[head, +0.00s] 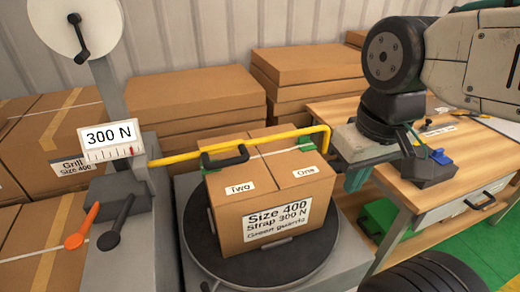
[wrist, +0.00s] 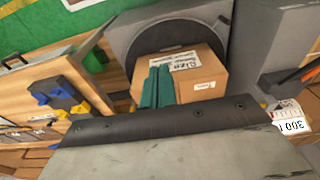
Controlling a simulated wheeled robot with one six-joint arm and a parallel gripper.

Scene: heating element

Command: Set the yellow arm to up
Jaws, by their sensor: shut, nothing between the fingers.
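The yellow arm (head: 240,143) is a thin bar that runs out from the grey machine on the left and lies roughly level across the top of the cardboard box (head: 245,222). Its bent right end comes close to my gripper. My gripper (head: 355,180) has teal fingers that point down, just right of the box and the bar's end. The fingers (wrist: 157,86) are together and empty in the wrist view, with the box (wrist: 205,75) behind them. I cannot tell whether they touch the bar. The yellow arm is not clearly visible in the wrist view.
The box sits on a dark round turntable (head: 272,275). A green corner guard (head: 306,143) and black handle (head: 225,158) are on top. Orange (head: 82,228) and black (head: 116,223) levers stand left, below a 300 N display (head: 110,136). A wooden workbench (head: 455,170) is right.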

